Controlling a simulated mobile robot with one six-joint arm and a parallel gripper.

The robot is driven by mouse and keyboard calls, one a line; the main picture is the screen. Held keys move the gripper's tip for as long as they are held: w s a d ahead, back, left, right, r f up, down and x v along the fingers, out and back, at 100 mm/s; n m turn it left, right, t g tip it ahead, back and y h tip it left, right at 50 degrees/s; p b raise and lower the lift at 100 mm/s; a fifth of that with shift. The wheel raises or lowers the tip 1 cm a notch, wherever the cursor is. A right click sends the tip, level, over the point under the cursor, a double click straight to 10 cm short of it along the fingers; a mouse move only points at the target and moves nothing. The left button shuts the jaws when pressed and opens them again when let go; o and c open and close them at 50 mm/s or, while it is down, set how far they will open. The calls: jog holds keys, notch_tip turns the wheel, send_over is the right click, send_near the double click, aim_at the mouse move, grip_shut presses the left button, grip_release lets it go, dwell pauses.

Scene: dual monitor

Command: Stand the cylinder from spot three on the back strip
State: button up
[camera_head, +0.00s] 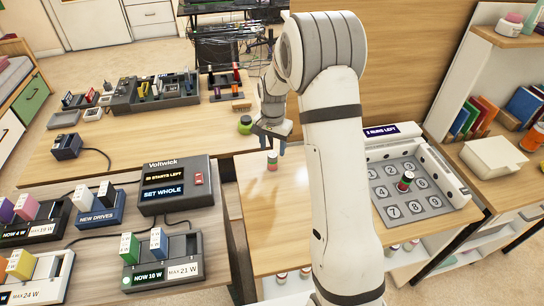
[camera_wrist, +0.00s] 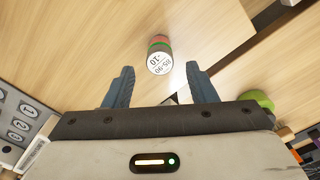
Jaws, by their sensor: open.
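A small cylinder with red and green bands (camera_head: 272,160) stands upright on the wooden table, just below my gripper (camera_head: 271,146). In the wrist view the cylinder (camera_wrist: 160,55) shows its white printed top, between and slightly beyond the fingertips. My gripper is open, with a gap between the fingers and the cylinder on both sides. A grey numbered tray (camera_head: 443,206) stands to the right, with a second red and green cylinder (camera_head: 405,183) upright near its middle, apparently on the spot left of six. I cannot tell which surface is the back strip.
A green-lidded jar (camera_head: 245,125) stands close behind my gripper. A Voltwick box (camera_head: 175,186) and charging docks fill the left. The table around the near cylinder is clear.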

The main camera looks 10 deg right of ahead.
aim_at(273, 155)
notch_tip(273, 155, up, 5)
jog(key=shift+r, duration=0.15)
jog(key=s+r+n+t, duration=0.1)
jog(key=s+r+n, duration=0.3)
jog(key=s+r, duration=0.75)
jog(key=s+n+t, duration=0.1)
jog(key=s+n, duration=0.2)
jog(key=s, duration=1.5)
jog(key=shift+s+n+t, duration=0.25)
jog(key=shift+n+t, duration=0.05)
jog(key=shift+n, duration=0.1)
jog(key=shift+a, duration=0.1)
jog(key=shift+r+p, duration=0.35)
jog(key=shift+r, duration=0.1)
